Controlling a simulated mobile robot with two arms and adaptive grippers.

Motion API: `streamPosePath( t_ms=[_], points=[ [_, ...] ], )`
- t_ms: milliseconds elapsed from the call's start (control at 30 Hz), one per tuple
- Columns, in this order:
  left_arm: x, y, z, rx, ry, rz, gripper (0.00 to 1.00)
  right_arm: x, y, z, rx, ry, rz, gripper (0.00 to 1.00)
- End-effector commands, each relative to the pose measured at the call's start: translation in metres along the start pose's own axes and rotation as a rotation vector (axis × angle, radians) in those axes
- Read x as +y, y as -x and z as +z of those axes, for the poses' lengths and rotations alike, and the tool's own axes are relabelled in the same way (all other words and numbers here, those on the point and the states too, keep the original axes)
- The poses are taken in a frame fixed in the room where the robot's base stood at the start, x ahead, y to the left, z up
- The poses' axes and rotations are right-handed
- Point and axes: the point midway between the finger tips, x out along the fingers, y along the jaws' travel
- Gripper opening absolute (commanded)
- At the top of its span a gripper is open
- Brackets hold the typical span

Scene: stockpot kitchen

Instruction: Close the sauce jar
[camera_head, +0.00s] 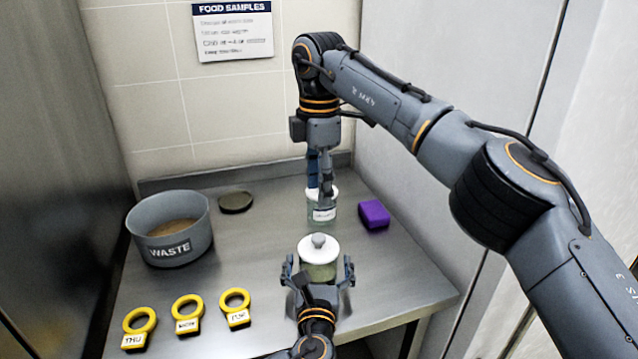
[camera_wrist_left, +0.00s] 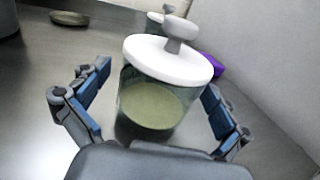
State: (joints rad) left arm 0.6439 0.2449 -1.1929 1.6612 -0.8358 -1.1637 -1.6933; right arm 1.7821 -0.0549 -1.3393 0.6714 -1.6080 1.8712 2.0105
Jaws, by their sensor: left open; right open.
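A glass jar (camera_head: 319,270) with pale green sauce stands on the steel counter near the front. Its white lid (camera_head: 318,249) with a grey knob sits over its mouth; I cannot tell whether it is fully seated. Both also show in the left wrist view, as jar (camera_wrist_left: 150,110) and lid (camera_wrist_left: 165,58). My left gripper (camera_head: 319,277) is open, with one finger on each side of this jar. A second, labelled jar (camera_head: 322,213) with a white top stands behind it. My right gripper (camera_head: 321,190) points down at that jar's top, its fingers open and partly covering it.
A grey waste bowl (camera_head: 170,247) with brown contents stands at left, a dark round disc (camera_head: 236,202) beside it. A purple block (camera_head: 374,214) lies right of the far jar. Three yellow ring tags (camera_head: 187,314) lie at front left. Walls close in behind and at the right.

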Motion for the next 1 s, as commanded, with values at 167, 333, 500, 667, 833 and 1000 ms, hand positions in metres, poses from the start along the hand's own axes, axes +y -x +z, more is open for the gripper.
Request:
streamPosePath(
  t_ms=[167,333,500,667,833,1000],
  points=[
    [-0.001,0.032,-0.002,0.004,0.002,-0.004,1.00,0.000,0.000,0.000,0.000,0.000,0.000,0.52],
    [0.000,0.070,-0.002,0.005,0.001,-0.003,1.00,0.000,0.000,0.000,0.000,0.000,0.000,0.52],
    [0.000,0.098,-0.002,0.004,0.000,-0.002,1.00,0.000,0.000,0.000,0.000,0.000,0.000,0.52],
    [0.000,0.111,-0.001,0.003,0.000,-0.001,1.00,0.000,0.000,0.000,0.000,0.000,0.000,0.52],
    [0.000,0.114,-0.001,0.001,0.000,0.000,1.00,0.000,0.000,0.000,0.000,0.000,0.000,0.52],
    [0.000,0.114,-0.001,0.001,0.000,0.000,1.00,0.000,0.000,0.000,0.000,0.000,0.000,0.52]
  ],
)
